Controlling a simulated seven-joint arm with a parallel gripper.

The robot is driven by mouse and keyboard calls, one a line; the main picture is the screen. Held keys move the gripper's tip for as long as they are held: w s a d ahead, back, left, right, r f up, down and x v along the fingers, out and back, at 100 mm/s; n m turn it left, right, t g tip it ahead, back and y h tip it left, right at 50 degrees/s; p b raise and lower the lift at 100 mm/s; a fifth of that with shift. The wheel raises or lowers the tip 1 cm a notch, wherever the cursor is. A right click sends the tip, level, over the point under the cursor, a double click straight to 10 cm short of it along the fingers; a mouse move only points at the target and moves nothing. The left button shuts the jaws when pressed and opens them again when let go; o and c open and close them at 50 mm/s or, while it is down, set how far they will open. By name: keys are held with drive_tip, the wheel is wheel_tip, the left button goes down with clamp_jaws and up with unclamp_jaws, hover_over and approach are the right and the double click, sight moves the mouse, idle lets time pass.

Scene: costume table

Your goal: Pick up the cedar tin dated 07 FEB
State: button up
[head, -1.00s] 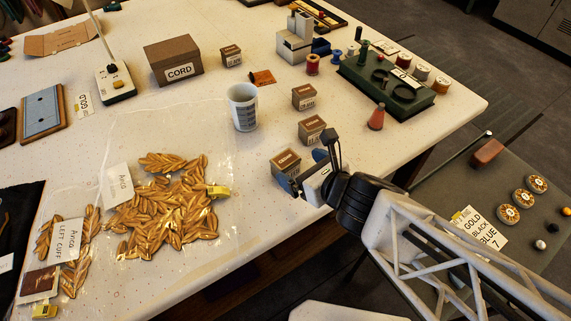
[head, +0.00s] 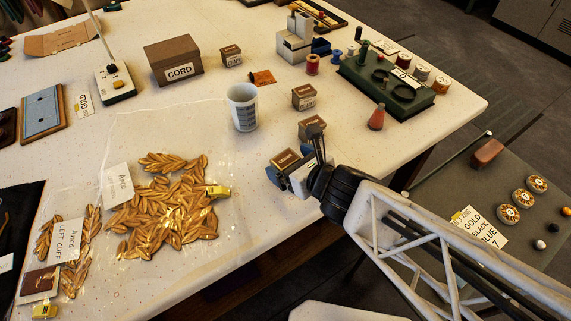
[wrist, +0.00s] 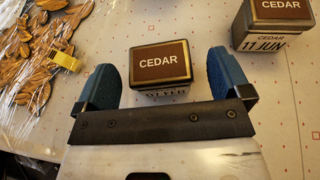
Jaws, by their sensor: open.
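A small brown tin with a dark lid label reading CEDAR (wrist: 158,64) stands upright near the table's front edge. The tin also shows in the head view (head: 285,158), partly covered by my gripper (head: 290,172). In the wrist view my gripper (wrist: 168,66) is open, with one blue finger on each side of the tin. A gap shows on both sides. A second cedar tin, dated 11 JUN (wrist: 266,42), stands to the right, outside the fingers; it shows in the head view too (head: 311,128).
Two similar tins (head: 304,97) (head: 231,56) stand farther back. A white measuring cup (head: 243,108) stands behind the near tins.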

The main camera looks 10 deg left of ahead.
sight(283, 156)
drive_tip(key=shift+x, duration=1.55)
drive_tip(key=c, duration=1)
drive_tip(key=shift+r, duration=0.1)
drive_tip(key=shift+r, duration=1.55)
drive_tip(key=s+d, duration=0.3)
drive_tip(key=s, duration=0.1)
drive_tip(key=s+d+r, duration=0.1)
drive_tip(key=s+d, duration=0.2)
drive_tip(key=s, duration=0.1)
drive_tip(key=s+d, duration=0.3)
drive_tip(key=s, duration=0.2)
drive_tip(key=shift+d+r, duration=0.15)
drive_tip(key=shift+r, duration=0.2)
